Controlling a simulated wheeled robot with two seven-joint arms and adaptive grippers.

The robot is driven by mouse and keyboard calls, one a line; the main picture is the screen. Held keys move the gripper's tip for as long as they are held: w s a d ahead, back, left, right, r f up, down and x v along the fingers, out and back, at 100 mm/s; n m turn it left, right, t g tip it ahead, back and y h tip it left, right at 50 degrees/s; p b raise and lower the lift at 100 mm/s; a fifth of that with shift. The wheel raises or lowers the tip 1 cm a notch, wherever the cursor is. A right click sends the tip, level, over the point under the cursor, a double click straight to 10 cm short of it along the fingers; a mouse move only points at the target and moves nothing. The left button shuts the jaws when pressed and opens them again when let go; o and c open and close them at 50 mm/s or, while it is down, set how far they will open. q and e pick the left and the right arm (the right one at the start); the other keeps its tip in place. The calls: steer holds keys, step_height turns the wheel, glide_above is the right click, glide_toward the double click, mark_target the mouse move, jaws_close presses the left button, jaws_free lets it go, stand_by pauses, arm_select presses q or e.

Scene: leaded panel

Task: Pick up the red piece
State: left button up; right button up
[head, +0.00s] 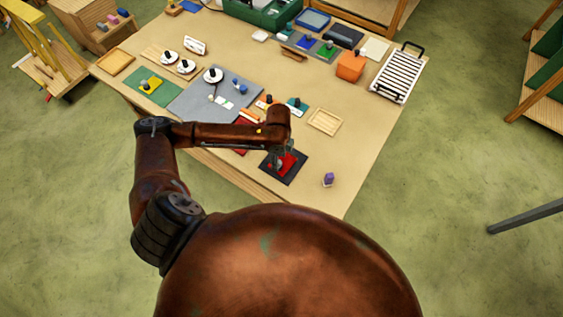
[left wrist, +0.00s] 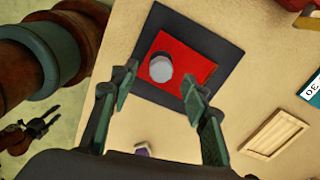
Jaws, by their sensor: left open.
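The red piece (head: 289,163) is a flat red square with a pale grey knob on top. It lies on a dark square mat near the table's front edge, and shows large in the left wrist view (left wrist: 199,68). The dark mat (left wrist: 222,45) reaches past it on all visible sides. My left gripper (left wrist: 157,92) is open and empty, its two fingers apart with the red piece and knob beyond their tips. In the head view the left gripper (head: 280,155) is over the mat and partly hides the red piece.
A purple block (head: 328,179) stands right of the mat. An empty wooden tray (head: 325,121) lies behind it. A grey cloth (head: 197,101) with several small things is further left. An orange box (head: 350,67) and a white rack (head: 398,77) stand at the far right. Bare tabletop lies between.

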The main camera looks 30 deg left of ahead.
mark_target(283, 159)
arm_select(q)
step_height(283, 159, down, 3)
steer(key=shift+f, duration=0.15)
jaws_close()
stand_by(0.5)
